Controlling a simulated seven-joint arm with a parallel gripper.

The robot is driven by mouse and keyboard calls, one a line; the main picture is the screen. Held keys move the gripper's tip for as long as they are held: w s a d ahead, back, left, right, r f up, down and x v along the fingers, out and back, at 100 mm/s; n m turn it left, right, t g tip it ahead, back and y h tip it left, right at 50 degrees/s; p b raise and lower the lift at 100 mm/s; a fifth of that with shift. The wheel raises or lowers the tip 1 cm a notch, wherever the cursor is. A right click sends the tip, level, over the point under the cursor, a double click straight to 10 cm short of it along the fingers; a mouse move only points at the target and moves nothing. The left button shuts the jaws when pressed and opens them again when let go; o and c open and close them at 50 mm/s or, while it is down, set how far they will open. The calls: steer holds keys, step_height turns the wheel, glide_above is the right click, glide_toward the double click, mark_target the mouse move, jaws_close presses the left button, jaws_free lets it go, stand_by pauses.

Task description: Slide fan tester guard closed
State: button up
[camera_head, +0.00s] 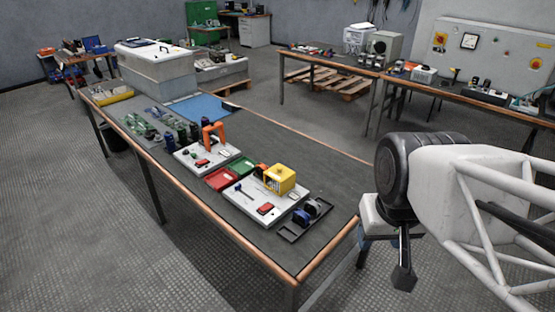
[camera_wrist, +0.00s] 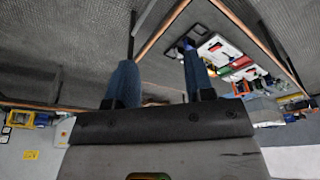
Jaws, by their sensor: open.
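The fan tester is a white base board (camera_head: 262,199) near the front end of the long bench, with a yellow cage-like guard (camera_head: 281,179) at its back right. A red block and a dark blue-handled part also sit on the board. Whether the guard is open or closed is too small to tell. My gripper (camera_head: 384,262) hangs in the air right of the bench's front corner, apart from the tester. In the wrist view its two blue fingers (camera_wrist: 160,64) are spread with nothing between them.
A black tray (camera_head: 287,236) with blue and dark parts lies in front of the tester. Red (camera_head: 221,179) and green (camera_head: 241,165) bins lie behind it. A second board with an orange frame (camera_head: 213,136) stands farther back. The bench's right front strip is bare.

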steer(key=shift+c, duration=0.6)
steer(key=n+g, duration=0.3)
steer(key=n, duration=0.6)
glide_above(279, 167)
step_height(279, 167, down, 18)
steer(key=shift+f, duration=0.3)
steer(key=shift+f, duration=4.25)
